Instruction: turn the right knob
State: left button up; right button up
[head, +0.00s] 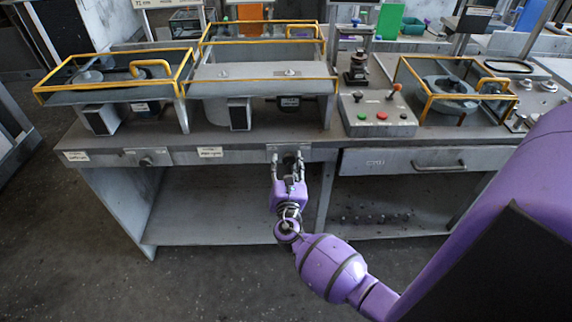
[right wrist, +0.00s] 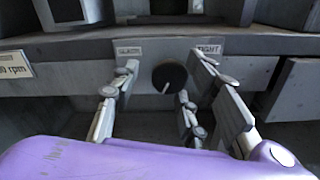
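The right knob (right wrist: 169,78) is a dark round knob with a pale pointer line, on the bench's grey front panel. In the right wrist view it stands between two small labels, and its pointer leans a little from upright. In the head view the knob (head: 290,160) is partly covered by my right gripper. My right gripper (head: 288,163) is purple with grey fingers and reaches up to the panel. In the right wrist view its fingers (right wrist: 163,84) are spread on both sides of the knob, with visible gaps. My left gripper is not in view.
Another knob (head: 146,161) is farther left on the panel. A drawer (head: 420,161) with a handle is to the right. Yellow-framed guards (head: 262,80) and a button box (head: 378,115) stand on the bench top. An open shelf (head: 215,215) lies below the panel.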

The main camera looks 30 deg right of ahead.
jog(key=shift+d+r, duration=0.1)
jog(key=shift+d, duration=0.05)
jog(key=shift+s, duration=0.15)
jog(key=shift+s+a, duration=0.25)
jog(key=shift+s, duration=0.1)
jog(key=v, duration=1.1)
jog(key=shift+a, duration=0.15)
